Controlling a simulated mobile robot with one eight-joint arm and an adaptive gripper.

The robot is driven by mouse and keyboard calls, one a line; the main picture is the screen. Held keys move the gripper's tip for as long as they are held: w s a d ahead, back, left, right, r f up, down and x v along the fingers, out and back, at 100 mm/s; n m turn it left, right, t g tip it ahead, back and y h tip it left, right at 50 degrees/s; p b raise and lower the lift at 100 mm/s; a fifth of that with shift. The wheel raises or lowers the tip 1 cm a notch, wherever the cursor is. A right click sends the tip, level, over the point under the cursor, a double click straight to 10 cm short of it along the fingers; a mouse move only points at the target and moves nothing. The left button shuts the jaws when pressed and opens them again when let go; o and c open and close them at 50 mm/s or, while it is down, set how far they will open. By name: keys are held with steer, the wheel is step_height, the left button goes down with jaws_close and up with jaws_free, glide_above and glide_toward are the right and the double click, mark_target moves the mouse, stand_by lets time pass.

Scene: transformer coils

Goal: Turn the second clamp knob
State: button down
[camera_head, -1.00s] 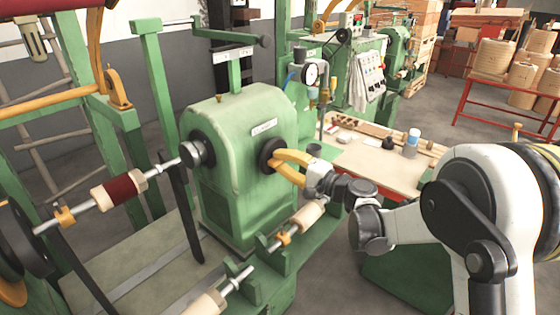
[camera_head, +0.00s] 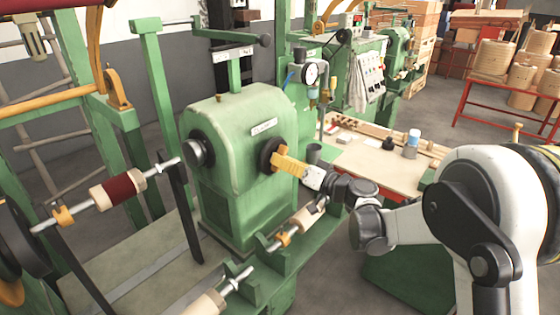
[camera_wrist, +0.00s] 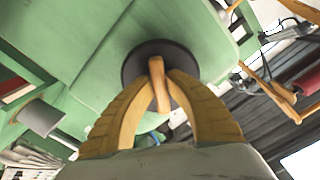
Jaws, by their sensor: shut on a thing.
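A round black disc (camera_head: 265,148) sits on the right face of the green machine housing (camera_head: 240,140). The wrist view shows the disc (camera_wrist: 130,68) with a tan, bar-shaped clamp knob (camera_wrist: 161,98) at its middle. My gripper (camera_head: 279,160) has yellow fingers and meets the disc from the right. In the wrist view, my gripper (camera_wrist: 160,76) has one finger on each side of the knob, shut on it. In the head view the fingers hide the knob. A grey round knob (camera_head: 199,152) is on the housing's left face.
A pressure gauge (camera_head: 310,73) stands behind the housing. A workbench (camera_head: 375,165) with small items lies to the right. A shaft with a dark red coil (camera_head: 118,189) is at the left. Another shaft with a pale coil (camera_head: 306,218) runs below my gripper.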

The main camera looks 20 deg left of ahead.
steer(key=n, duration=0.6)
steer(key=shift+w, duration=0.1)
steer(key=shift+n, duration=0.4)
stand_by(0.3)
steer(key=c, duration=1.7)
jaws_free()
steer(key=shift+o, duration=0.2)
steer(key=v, duration=1.2)
steer(key=shift+d, duration=0.1)
